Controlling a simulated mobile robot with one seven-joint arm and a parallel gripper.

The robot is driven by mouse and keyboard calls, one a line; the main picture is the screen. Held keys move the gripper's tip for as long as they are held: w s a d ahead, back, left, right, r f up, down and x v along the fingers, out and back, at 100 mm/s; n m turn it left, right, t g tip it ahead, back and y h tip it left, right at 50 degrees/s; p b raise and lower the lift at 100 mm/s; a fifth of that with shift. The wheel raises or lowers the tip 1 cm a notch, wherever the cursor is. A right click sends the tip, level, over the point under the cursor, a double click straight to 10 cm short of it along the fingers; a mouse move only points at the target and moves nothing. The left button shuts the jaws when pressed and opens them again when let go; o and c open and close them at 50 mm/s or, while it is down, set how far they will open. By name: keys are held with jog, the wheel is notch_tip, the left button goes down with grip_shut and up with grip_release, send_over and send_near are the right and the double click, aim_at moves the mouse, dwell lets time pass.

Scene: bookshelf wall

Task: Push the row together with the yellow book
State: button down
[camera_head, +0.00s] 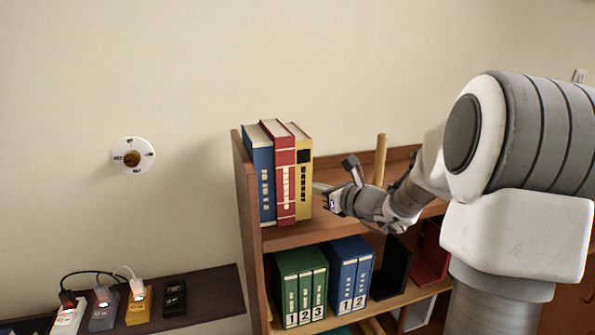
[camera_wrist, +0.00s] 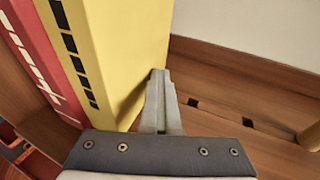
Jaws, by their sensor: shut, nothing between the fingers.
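The yellow book (camera_head: 304,172) stands upright on the top shelf at the right end of a row. The red book (camera_head: 281,175) stands directly left of it, and the blue book (camera_head: 262,180) is left of that, by the shelf's left side wall. My gripper (camera_head: 318,187) is shut and empty, just right of the yellow book. In the wrist view my shut fingers (camera_wrist: 158,90) are at the right side of the yellow book (camera_wrist: 125,50); whether they touch it I cannot tell. The red book (camera_wrist: 35,55) shows beyond it, close alongside.
The top shelf board (camera_head: 290,235) is free to the right up to a wooden peg (camera_head: 381,158). Green binders (camera_head: 300,288) and blue binders (camera_head: 350,275) stand on the shelf below. A dark ledge (camera_head: 205,297) with several small devices is at lower left.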

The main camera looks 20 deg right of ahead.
jog(key=shift+d+p, duration=0.55)
jog(key=shift+d, duration=1.35)
